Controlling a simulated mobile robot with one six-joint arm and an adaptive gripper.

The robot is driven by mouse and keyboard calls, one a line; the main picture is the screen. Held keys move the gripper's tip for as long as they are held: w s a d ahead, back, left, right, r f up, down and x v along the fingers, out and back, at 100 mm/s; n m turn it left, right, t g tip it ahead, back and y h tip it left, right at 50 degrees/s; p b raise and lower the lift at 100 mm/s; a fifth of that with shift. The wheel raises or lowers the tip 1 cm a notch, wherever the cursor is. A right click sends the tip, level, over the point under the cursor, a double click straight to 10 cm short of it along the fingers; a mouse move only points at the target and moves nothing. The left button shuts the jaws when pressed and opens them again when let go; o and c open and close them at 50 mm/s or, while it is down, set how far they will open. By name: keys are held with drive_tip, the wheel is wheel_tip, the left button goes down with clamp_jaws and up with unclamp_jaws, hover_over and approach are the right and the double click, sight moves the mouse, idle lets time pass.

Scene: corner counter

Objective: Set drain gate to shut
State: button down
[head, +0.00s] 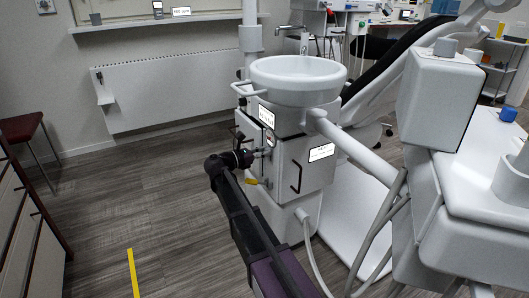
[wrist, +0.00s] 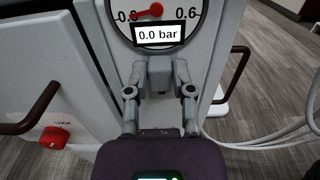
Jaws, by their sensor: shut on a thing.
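My gripper (wrist: 160,72) is shut just below a round pressure gauge (wrist: 124,30) on the white cabinet. The part between its fingertips is mostly hidden by them, and I cannot tell for certain that it is the drain gate. In the head view my gripper (head: 265,153) is at the cabinet (head: 294,172) under the white basin (head: 298,78). The gauge's display reads 0.0 bar and its red needle points near the low end. A small yellow piece (head: 251,181) shows just below the gripper in the head view. No gate marking is readable.
A red knob (wrist: 54,137) and a dark handle (wrist: 30,112) are left of the gripper. Another dark handle (wrist: 234,72) is to the right. Pale hoses (wrist: 270,133) run at the right. The floor left of the cabinet is open, with a yellow strip (head: 133,272).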

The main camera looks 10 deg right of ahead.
sight(271, 158)
drive_tip(key=shift+f, duration=0.1)
wheel_tip(271, 158, down, 4)
drive_tip(key=b, duration=0.4)
drive_tip(key=shift+r, duration=0.2)
drive_tip(key=shift+c, duration=2.4)
unclamp_jaws()
drive_tip(key=shift+f, duration=0.1)
drive_tip(key=v, duration=1.2)
